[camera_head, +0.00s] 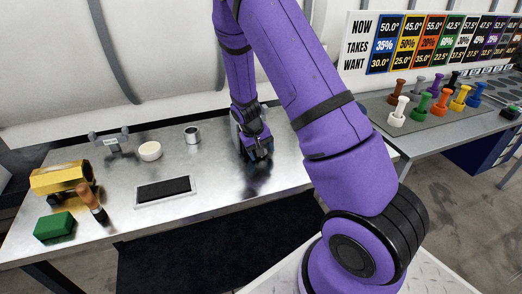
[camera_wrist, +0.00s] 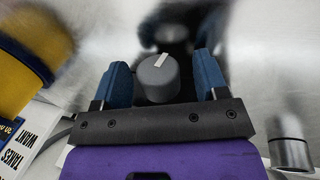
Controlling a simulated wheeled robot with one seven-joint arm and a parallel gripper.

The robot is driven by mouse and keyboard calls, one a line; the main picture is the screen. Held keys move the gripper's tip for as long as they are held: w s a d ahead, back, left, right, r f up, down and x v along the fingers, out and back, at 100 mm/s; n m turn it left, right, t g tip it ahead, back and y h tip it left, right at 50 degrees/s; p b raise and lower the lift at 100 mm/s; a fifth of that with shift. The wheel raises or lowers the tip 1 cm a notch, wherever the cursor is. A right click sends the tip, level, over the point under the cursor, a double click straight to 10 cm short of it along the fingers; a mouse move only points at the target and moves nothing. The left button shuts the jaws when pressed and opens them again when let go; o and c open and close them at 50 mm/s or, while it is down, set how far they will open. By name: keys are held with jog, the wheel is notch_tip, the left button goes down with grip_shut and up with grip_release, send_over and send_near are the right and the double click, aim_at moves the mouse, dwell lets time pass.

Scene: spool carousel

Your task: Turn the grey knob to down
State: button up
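The grey knob (camera_wrist: 158,80) is a short round cylinder with a white line on its top. In the wrist view the line points up and slightly right. My gripper (camera_wrist: 162,62) has its blue fingers on either side of the knob, with a visible gap at the right finger. The left finger is very close to the knob, and I cannot tell if it touches. In the head view my gripper (camera_head: 257,152) is low over the metal table, and the knob is hidden behind it.
The metal table (camera_head: 120,220) holds a metal cup (camera_head: 191,134), a white bowl (camera_head: 150,151), a black pad (camera_head: 163,189), a yellow rounded object (camera_head: 60,178), a brown-topped handle (camera_head: 90,201) and a green block (camera_head: 54,225). Several coloured spools (camera_head: 420,104) stand on the right table.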

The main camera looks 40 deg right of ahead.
jog(key=shift+r, duration=0.1)
jog(key=v, duration=1)
jog(key=shift+r, duration=0.3)
